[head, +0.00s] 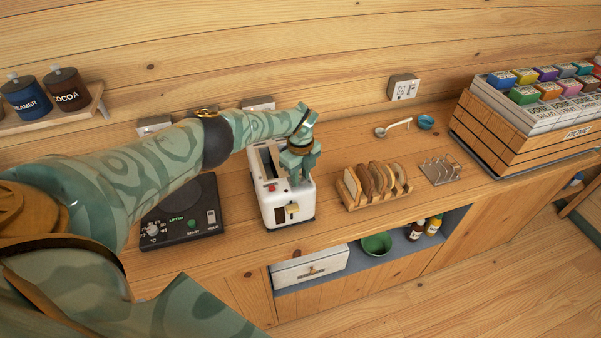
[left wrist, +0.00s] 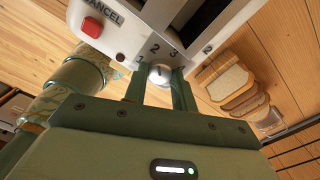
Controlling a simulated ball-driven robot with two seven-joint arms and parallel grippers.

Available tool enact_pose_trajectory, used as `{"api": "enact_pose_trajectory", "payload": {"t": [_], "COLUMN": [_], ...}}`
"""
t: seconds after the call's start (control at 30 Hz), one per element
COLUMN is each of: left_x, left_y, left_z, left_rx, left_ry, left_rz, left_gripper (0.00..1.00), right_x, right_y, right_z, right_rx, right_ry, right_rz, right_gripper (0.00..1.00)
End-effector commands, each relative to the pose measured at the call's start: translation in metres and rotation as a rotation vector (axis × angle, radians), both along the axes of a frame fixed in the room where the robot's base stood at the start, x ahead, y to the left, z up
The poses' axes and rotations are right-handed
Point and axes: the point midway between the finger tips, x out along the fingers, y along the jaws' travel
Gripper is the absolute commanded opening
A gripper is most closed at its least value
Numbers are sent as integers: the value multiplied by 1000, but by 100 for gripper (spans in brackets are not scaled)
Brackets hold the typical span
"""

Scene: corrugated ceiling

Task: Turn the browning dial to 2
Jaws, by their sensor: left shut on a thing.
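The white toaster (head: 275,213) stands on the wooden counter, with its slots on top. In the left wrist view its panel (left wrist: 125,40) shows a red CANCEL button (left wrist: 92,27) and a round silver browning dial (left wrist: 160,74) with 1, 2 and 3 printed around it. My left gripper (head: 296,178) is over the toaster's top right part; in the wrist view its fingers (left wrist: 159,85) are closed on either side of the dial. The dial's small mark looks turned upward, toward the numbers; I cannot tell exactly which one. In the head view my gripper hides the dial. My right gripper is not in view.
A black scale-like device (head: 182,228) stands left of the toaster. A wooden rack with bread slices (head: 372,190) and an empty wire rack (head: 440,170) stand to the right. A large wooden box of packets (head: 510,140) is far right. A shelf with canisters (head: 68,90) is upper left.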

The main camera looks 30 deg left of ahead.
Motion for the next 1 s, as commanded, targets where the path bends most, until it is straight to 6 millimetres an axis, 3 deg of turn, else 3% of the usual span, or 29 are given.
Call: {"api": "enact_pose_trajectory", "payload": {"t": [0.63,0.67,0.7,1.0], "left_x": [1,1,1,0], "left_y": [1,1,1,0], "left_z": [1,1,1,1], "left_rx": [2,2,2,1], "left_ry": [-1,-1,-1,0], "left_rz": [49,49,49,48], "left_gripper": [4,35,46,49], "right_x": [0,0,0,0], "right_y": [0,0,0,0], "right_z": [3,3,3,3], "right_rx": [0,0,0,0], "right_ry": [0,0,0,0], "right_rz": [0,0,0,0], "right_gripper": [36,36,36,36]}}
